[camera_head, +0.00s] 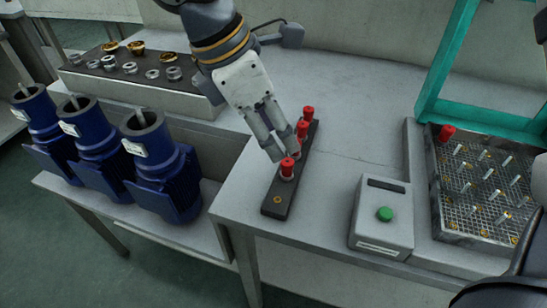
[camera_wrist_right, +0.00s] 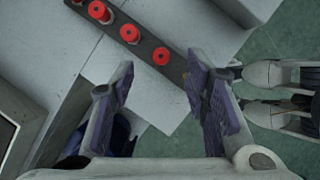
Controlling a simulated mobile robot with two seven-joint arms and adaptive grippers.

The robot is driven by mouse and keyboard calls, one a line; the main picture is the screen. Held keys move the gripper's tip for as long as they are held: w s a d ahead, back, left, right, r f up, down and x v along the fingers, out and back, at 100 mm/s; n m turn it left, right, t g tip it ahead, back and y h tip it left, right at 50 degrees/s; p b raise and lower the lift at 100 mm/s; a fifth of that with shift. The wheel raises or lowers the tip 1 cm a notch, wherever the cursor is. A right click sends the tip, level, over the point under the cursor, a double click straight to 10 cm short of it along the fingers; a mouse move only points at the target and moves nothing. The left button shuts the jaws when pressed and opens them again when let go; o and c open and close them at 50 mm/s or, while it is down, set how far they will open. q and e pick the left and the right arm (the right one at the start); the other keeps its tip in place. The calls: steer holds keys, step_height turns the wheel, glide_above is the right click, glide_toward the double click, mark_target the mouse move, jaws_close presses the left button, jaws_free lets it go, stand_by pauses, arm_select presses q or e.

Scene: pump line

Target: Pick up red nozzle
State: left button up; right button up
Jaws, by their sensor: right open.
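Several red nozzles stand upright in a row on a dark rack (camera_head: 273,203). The front red nozzle (camera_head: 287,168) is close to my right gripper (camera_head: 283,153), which reaches down from the top with its fingers apart. Two more red nozzles at the back (camera_head: 308,113) and (camera_head: 302,130) stand partly beside the fingers. In the right wrist view, the end nozzle (camera_wrist_right: 161,56) appears between and beyond the open fingers (camera_wrist_right: 160,85), with nothing between the pads. Whether a finger touches a nozzle cannot be told. My left gripper is not in view.
A grey box with a green button (camera_head: 384,214) stands right of the rack. Blue motors (camera_head: 165,170) stand at left. Metal rings lie on a block (camera_head: 190,102) behind them.

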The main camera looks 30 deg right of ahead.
mark_target(288, 161)
steer(key=x, duration=0.7)
steer(key=shift+s+a+f+b, duration=0.1)
steer(key=shift+a+f+b, duration=0.15)
steer(key=shift+f+b, duration=0.15)
steer(key=shift+d+f, duration=0.2)
steer(key=shift+f, duration=0.05)
jaws_close()
